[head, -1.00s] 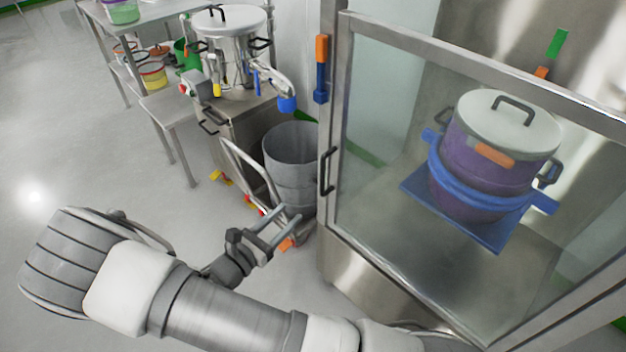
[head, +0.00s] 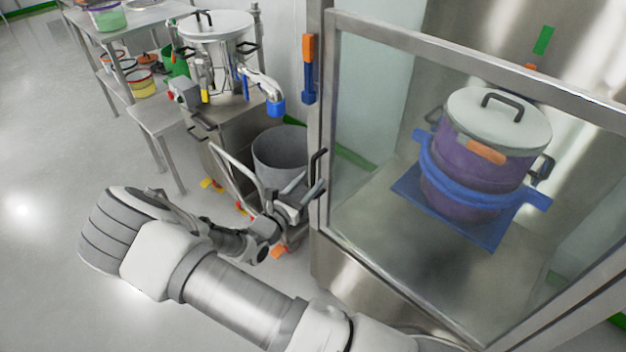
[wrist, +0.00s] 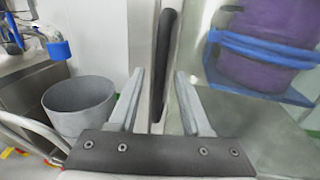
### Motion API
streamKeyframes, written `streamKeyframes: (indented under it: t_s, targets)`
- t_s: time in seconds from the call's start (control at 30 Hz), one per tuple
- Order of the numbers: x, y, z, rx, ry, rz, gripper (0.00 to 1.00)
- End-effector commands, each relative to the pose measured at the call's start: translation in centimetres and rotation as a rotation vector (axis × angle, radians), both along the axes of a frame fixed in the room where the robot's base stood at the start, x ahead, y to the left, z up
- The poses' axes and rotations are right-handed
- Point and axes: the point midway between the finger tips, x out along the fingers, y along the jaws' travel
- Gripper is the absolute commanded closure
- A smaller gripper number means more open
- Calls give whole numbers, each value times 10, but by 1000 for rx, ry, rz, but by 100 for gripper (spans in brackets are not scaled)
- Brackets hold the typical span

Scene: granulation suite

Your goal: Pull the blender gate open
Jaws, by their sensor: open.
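The blender gate (head: 335,130) is a glass door in a steel frame and looks shut. Its dark vertical handle (head: 317,172) is on the left edge of the frame. Behind the glass, a purple drum (head: 480,155) with a white lid sits in a blue cradle. My gripper (head: 306,190) is open at the handle's lower part. In the wrist view the handle (wrist: 165,55) stands between the two fingers of my gripper (wrist: 158,95), with a gap on each side. I cannot tell how deep between the fingers it is.
A grey bin (head: 280,150) and a metal cart frame (head: 235,175) stand just left of the gate. Behind them is a steel vessel (head: 216,30) on a cabinet. Open floor (head: 50,270) lies to the left.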

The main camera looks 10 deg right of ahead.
Motion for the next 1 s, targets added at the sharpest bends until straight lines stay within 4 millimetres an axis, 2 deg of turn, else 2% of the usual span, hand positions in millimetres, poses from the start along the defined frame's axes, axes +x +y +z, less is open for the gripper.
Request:
streamKeyframes:
  t_s: [0.2, 0.5, 0.77, 1.0]
  targets:
    - [13, -13, 0, 1, -1, 0, 52]
    - [15, -14, 0, 1, -1, 1, 52]
    - [14, -14, 0, 1, -1, 1, 98]
    - [14, -14, 0, 1, -1, 1, 100]
